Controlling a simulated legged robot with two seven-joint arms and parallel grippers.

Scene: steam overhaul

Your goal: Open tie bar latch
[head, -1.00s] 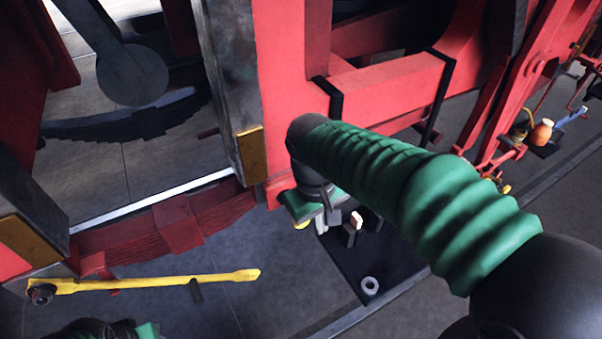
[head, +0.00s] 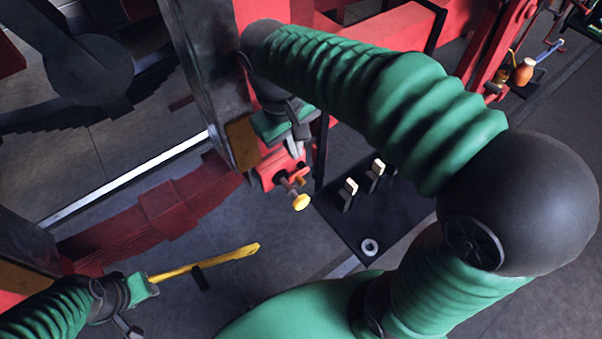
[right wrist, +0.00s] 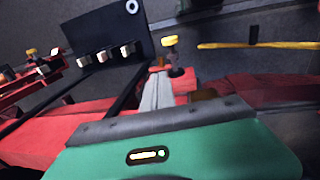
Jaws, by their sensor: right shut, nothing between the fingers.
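A yellow knob (head: 300,202) on a short stem stands out from a red bracket (head: 268,178) below the dark upright post; I take it for the latch. It also shows in the right wrist view (right wrist: 170,41). My right gripper (head: 295,148) is just above the bracket, shut and empty. In the right wrist view its grey fingers (right wrist: 157,92) point toward the knob, apart from it. A long yellow bar (head: 205,263) is at the lower left. My left gripper (head: 148,284) is by its near end; its fingers cannot be made out.
A black plate (head: 345,222) right of the bracket carries pale-topped pegs (head: 377,168) and a grey ring (head: 369,247). The dark post (head: 205,85) and red frame crowd my right gripper. A red leaf spring (head: 165,205) is at left. An orange pot (head: 524,71) stands far right.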

